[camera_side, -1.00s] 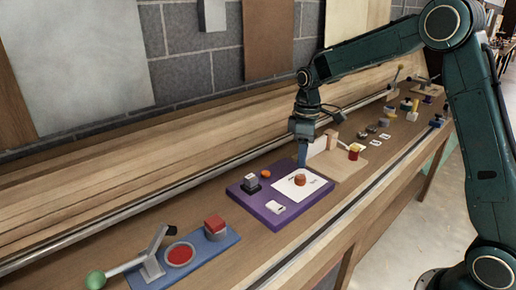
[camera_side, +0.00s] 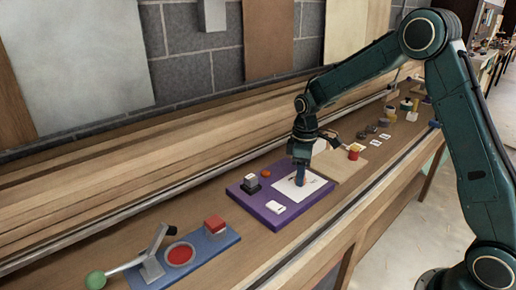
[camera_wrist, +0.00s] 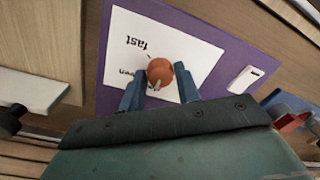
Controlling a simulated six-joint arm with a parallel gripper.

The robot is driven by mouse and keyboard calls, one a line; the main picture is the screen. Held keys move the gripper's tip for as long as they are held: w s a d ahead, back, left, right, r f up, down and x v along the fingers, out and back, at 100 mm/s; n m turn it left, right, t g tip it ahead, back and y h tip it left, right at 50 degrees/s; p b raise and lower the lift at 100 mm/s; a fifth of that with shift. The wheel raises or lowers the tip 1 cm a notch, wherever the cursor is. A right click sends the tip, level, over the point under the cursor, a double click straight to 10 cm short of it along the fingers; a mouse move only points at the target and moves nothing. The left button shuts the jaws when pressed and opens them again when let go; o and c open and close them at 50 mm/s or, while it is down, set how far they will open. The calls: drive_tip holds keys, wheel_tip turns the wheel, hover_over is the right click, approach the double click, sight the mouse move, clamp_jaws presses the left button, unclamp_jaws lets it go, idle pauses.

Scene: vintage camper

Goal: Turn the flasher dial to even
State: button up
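The flasher dial is an orange-red round knob (camera_wrist: 160,72) with a pale pointer mark, on a white card (camera_wrist: 195,47) fixed to a purple board (camera_wrist: 225,30). In the wrist view the card's word "fast" appears upside down, and another word, partly covered by the left finger, ends in "en". My gripper (camera_wrist: 159,82) points down over the dial, one finger on each side of it. The fingers are apart and look open; I cannot tell whether they touch the knob. In the side view my gripper (camera_side: 300,180) hides the dial.
A blue board (camera_side: 215,241) with a lever and red parts lies front left. A wooden board with a red-yellow piece (camera_side: 354,152) lies behind right.

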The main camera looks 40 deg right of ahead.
drive_tip(key=c, duration=0.5)
drive_tip(key=shift+m, duration=0.4)
drive_tip(key=m, duration=1.1)
drive_tip(key=shift+t, duration=0.3)
drive_tip(key=o, duration=1)
